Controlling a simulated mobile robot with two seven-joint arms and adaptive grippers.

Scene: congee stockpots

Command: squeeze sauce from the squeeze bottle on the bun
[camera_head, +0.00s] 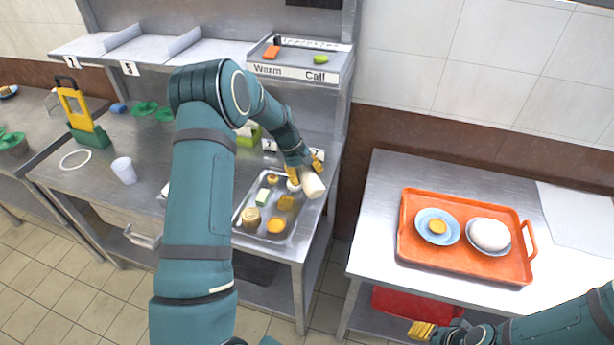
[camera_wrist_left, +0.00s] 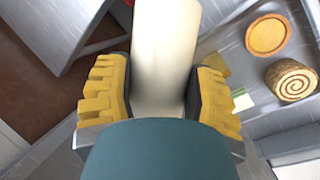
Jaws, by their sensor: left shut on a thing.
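My left gripper (camera_head: 304,168) is shut on a pale, cream-white squeeze bottle (camera_head: 314,185). The bottle is tilted over the back right of the metal tray (camera_head: 240,222). In the left wrist view the bottle (camera_wrist_left: 165,45) sits between the yellow fingers of the left gripper (camera_wrist_left: 160,98). I cannot make out its nozzle. A large white round item, seemingly the bun (camera_head: 490,234), sits on a plate in the orange tray on the right table, well away from the bottle. My right gripper (camera_head: 421,329) is low at the bottom right; its finger gap is unclear.
The metal tray holds several foods, including a swirl roll (camera_wrist_left: 292,79) and a round orange-topped item (camera_wrist_left: 268,35). The orange tray (camera_head: 465,263) also holds a blue plate (camera_head: 431,215). A gap separates the two tables. A shelf (camera_head: 310,73) stands above the left counter.

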